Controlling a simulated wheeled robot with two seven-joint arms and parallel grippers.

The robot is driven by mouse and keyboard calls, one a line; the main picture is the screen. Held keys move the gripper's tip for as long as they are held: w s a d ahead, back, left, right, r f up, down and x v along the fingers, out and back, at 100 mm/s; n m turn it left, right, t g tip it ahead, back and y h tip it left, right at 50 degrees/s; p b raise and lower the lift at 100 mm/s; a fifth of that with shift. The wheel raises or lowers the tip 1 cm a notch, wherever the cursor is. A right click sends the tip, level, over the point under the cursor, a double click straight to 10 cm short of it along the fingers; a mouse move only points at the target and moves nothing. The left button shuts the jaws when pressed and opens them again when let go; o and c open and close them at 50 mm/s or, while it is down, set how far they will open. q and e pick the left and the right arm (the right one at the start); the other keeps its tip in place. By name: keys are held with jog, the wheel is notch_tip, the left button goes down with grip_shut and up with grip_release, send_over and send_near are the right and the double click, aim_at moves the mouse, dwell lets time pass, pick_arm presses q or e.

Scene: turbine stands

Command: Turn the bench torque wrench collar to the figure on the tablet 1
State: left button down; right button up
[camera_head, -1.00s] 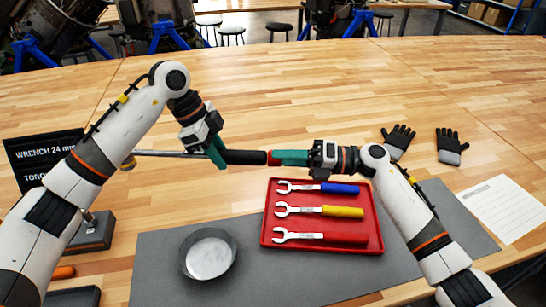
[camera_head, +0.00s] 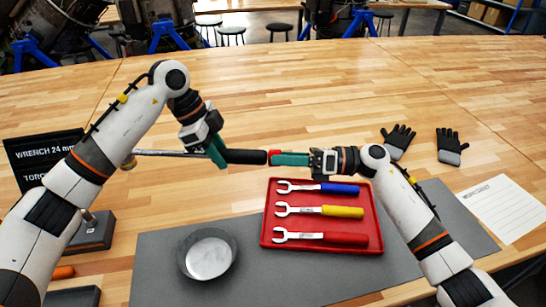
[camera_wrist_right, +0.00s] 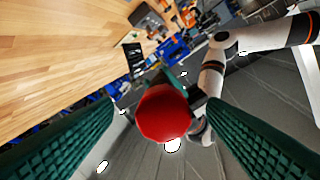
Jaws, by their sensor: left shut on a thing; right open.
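The torque wrench lies level above the bench, with a thin metal shaft (camera_head: 170,153), a black grip (camera_head: 246,157) and a red collar (camera_head: 274,154) at its right end. My left gripper (camera_head: 217,150) is shut on the wrench at the left of the black grip. My right gripper (camera_head: 290,158) is at the collar end. In the right wrist view its green fingers stand apart on either side of the round red collar end (camera_wrist_right: 163,113), with gaps visible. The black tablet (camera_head: 35,155) at the left reads "WRENCH 24 mm"; my left arm hides its lower text.
A red tray (camera_head: 270,246) with three open-ended wrenches lies on the grey mat (camera_head: 160,255). A round dish (camera_head: 208,254) stands left of it. Black gloves (camera_head: 398,140) and a paper sheet (camera_head: 505,208) lie at the right. The far bench top is clear.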

pick_arm(q)
jog(key=shift+r, duration=0.1)
pick_arm(e)
jog(key=shift+d, duration=0.1)
jog(key=d, duration=0.5)
dwell(0.5)
jog(key=shift+a, duration=0.2)
